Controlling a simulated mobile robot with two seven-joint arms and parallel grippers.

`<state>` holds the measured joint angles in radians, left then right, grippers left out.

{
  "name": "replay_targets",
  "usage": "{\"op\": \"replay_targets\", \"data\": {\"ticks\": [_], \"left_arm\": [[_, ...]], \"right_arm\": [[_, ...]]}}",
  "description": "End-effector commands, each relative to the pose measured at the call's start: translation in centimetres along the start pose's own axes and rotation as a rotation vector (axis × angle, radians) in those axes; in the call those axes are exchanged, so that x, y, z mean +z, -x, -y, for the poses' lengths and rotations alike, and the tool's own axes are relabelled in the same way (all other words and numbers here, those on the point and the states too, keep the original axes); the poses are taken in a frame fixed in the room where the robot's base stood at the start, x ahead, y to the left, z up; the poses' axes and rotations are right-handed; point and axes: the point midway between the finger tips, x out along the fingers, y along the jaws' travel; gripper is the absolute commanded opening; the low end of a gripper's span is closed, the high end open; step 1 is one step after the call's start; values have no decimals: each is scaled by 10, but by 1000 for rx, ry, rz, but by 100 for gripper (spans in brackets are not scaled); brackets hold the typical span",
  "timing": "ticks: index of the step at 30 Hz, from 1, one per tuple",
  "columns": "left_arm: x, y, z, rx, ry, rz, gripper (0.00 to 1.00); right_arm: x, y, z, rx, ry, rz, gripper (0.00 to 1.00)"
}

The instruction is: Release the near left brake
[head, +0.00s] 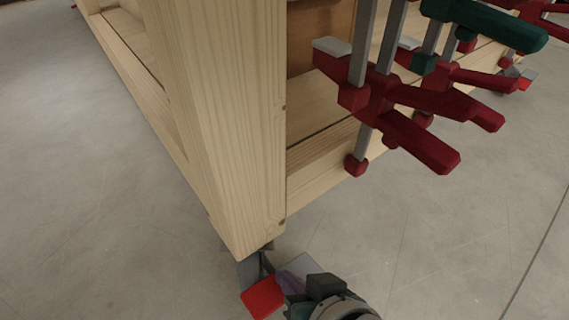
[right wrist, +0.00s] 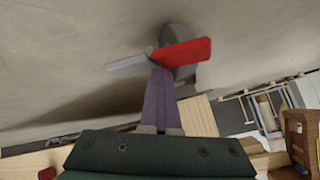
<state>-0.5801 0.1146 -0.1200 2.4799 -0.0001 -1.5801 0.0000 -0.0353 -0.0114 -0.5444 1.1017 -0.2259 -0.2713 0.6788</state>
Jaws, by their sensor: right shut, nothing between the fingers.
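The near corner caster sits under the wooden post. Its red brake tab (head: 263,297) sticks out to the left in the head view, and a flat grey tab (head: 303,263) lies on the other side. In the right wrist view the red tab (right wrist: 186,52) and grey tab (right wrist: 128,65) spread from one hub beside the grey wheel (right wrist: 177,36). My right gripper (head: 285,279) is at this caster, its purple fingers (right wrist: 159,76) shut and empty, tips at the hub between the tabs. I cannot tell whether they touch. My left gripper is out of view.
The wooden frame (head: 235,130) stands over the caster, its post just above my right gripper. Red clamps (head: 420,140) with grey bars and a green-handled clamp (head: 490,25) jut out at the upper right. The grey floor (head: 90,200) is clear around it.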

Motion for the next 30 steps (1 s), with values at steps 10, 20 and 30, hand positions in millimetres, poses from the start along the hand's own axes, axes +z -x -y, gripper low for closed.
{"op": "replay_targets", "data": {"ticks": [10,20,30], "left_arm": [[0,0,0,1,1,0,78],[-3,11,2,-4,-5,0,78],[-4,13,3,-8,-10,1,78]], "right_arm": [[9,0,-2,9,-2,21,0],[3,9,10,4,-2,15,0],[0,10,11,3,-1,9,0]]}}
